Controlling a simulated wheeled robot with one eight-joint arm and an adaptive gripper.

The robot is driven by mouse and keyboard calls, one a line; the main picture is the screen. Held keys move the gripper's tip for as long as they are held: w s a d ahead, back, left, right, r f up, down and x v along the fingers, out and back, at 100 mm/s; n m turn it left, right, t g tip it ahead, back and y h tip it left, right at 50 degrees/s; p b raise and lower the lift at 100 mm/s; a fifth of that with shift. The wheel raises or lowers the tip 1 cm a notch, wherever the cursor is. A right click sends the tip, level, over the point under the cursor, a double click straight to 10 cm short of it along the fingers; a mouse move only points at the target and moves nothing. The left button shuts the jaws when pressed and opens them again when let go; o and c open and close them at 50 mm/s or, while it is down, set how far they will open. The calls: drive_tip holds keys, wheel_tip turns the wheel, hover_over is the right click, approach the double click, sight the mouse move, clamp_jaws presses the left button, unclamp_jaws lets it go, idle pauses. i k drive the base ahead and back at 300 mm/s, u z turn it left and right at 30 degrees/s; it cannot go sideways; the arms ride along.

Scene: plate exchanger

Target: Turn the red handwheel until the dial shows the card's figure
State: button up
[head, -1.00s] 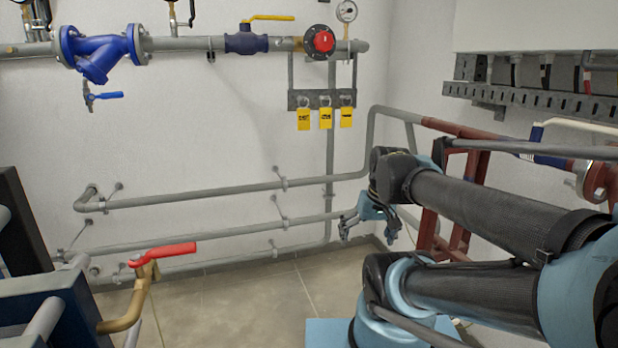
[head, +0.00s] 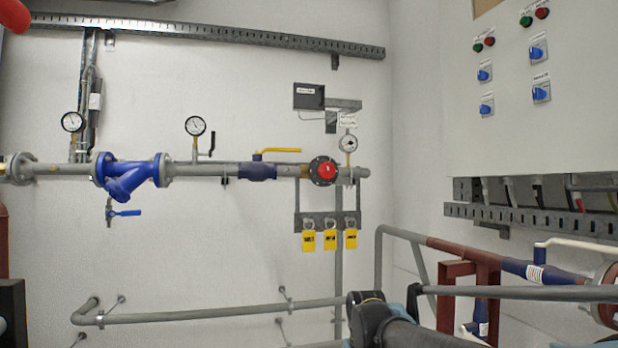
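The red handwheel (head: 327,171) sits on a dark round flange on the grey wall pipe, right of centre in the head view. A small round dial (head: 348,143) stands on a short stem just right of it. A small white card (head: 347,120) is above the dial. The dial's reading and the card's figure are too small to read. My arm shows at the bottom, below and apart from the handwheel. My gripper is out of the picture.
A yellow-handled valve (head: 277,152) is left of the handwheel. Several yellow padlock tags (head: 330,240) hang from a bracket (head: 329,219) below it. A dark box (head: 308,96) is above. A red frame (head: 455,300) and pipes stand at right. The wall left of the tags is bare.

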sight(326, 170)
drive_tip(key=u, duration=0.5)
drive_tip(key=k, duration=1.2)
drive_tip(key=z, duration=0.7)
drive_tip(key=i, duration=1)
